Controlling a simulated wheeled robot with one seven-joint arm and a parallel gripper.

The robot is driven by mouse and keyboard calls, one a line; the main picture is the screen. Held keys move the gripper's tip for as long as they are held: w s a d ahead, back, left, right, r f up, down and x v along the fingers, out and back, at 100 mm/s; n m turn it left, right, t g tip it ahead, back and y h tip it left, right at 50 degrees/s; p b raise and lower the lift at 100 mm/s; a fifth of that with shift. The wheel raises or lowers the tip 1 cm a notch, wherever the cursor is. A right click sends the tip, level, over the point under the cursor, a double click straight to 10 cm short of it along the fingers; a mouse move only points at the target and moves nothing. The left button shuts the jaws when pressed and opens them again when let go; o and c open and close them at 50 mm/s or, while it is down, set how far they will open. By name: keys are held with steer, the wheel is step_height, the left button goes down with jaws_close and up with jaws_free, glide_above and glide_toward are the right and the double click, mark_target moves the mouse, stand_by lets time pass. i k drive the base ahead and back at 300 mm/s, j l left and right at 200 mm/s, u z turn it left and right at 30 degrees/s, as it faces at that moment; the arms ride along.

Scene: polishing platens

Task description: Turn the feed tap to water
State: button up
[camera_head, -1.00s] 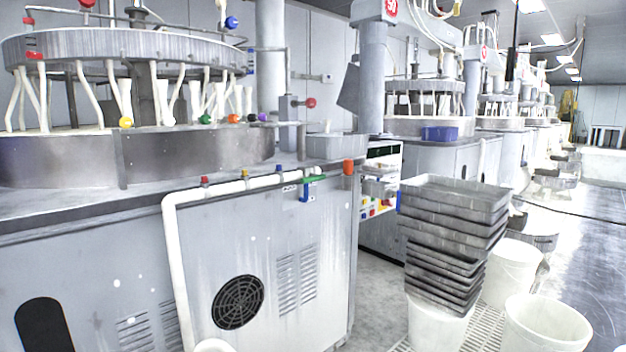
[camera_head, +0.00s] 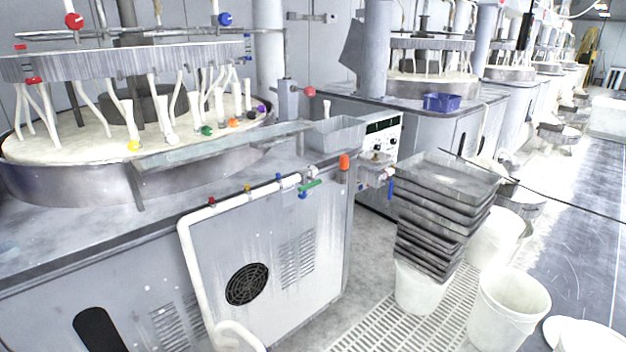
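A white pipe (camera_head: 248,196) runs along the top front edge of the grey machine cabinet (camera_head: 285,260), then bends down its left side. Small red (camera_head: 212,201), yellow (camera_head: 248,188) and blue (camera_head: 278,177) fittings sit along it. At its right end is a tap with a green handle (camera_head: 310,186), lying roughly along the cabinet edge, with a small blue part (camera_head: 303,195) below it. I cannot tell which of these is the feed tap, and no water label is readable. My gripper is not in view.
A round polishing platen (camera_head: 60,140) with hanging hoses stands on the cabinet. Stacked grey trays (camera_head: 445,180) sit on a white bucket (camera_head: 420,288) right of the cabinet. More white buckets (camera_head: 508,305) stand beside it. A floor grating (camera_head: 365,325) lies between.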

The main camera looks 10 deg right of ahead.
mark_target(314, 182)
steer(key=i+l, duration=0.15)
steer(key=l, duration=0.3)
steer(key=i+l, duration=0.1)
steer(key=l, duration=0.3)
steer(key=i+l, duration=0.15)
steer(key=l, duration=0.3)
steer(key=i+l, duration=0.1)
steer(key=l, duration=0.35)
steer(key=i+l, duration=0.55)
steer(key=i, duration=0.15)
steer(key=i+j, duration=0.25)
steer(key=i, duration=0.15)
steer(key=i+j, duration=0.2)
steer(key=i, duration=0.15)
